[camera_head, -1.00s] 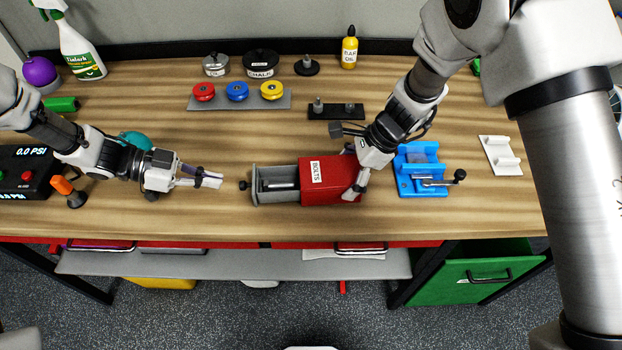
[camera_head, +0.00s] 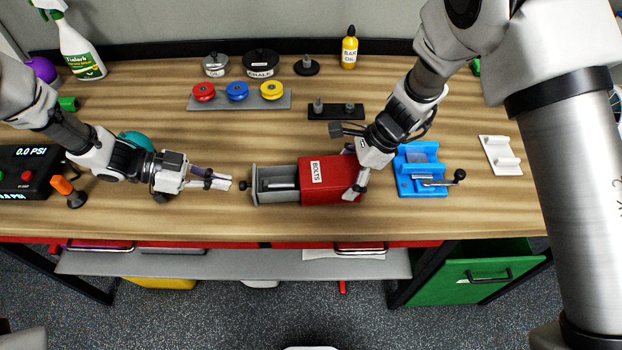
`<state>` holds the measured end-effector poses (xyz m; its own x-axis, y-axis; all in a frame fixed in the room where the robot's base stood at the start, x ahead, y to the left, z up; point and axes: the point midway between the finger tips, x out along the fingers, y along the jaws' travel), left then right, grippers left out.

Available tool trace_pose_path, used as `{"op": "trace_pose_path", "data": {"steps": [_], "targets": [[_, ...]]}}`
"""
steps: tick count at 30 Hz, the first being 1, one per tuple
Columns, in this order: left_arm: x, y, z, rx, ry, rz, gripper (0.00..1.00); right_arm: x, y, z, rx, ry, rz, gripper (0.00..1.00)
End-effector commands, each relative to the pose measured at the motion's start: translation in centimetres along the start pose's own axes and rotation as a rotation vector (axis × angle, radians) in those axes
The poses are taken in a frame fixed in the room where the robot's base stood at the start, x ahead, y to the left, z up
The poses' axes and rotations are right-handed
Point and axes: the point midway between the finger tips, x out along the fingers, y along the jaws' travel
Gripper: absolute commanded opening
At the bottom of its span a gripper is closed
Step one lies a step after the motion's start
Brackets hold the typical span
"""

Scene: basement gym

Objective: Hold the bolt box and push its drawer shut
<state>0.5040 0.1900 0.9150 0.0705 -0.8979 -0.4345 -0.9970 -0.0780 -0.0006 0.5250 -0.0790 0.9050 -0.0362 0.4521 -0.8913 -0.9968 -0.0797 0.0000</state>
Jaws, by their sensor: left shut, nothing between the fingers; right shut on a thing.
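The red bolt box (camera_head: 335,169), labelled "BOLTS", lies on the wooden workbench near its front middle. Its grey drawer (camera_head: 260,197) sticks out to the left, with a metal bolt (camera_head: 280,184) visible inside and a small black knob (camera_head: 243,185) on its front. My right gripper (camera_head: 353,172) is shut on the right end of the box. My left gripper (camera_head: 229,183) is shut and empty, just left of the drawer knob and in line with it. A small gap seems to lie between its fingertips and the knob.
A blue vise (camera_head: 421,170) stands close to the right of the box. Behind it are a black plate with pegs (camera_head: 335,111) and a grey rack (camera_head: 240,100) of coloured wheels. A gauge box (camera_head: 28,168) and orange-handled tool (camera_head: 68,190) sit at left.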

Motion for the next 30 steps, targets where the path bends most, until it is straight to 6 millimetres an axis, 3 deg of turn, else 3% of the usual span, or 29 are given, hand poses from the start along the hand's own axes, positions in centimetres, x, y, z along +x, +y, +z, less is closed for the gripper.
{"op": "trace_pose_path", "data": {"steps": [30], "targets": [[0.47, 0.05, 0.54, -0.002, 0.0, 0.001, 0.0, 0.01, -0.01, 0.0, 0.0, 0.0, 0.0, 0.53]]}}
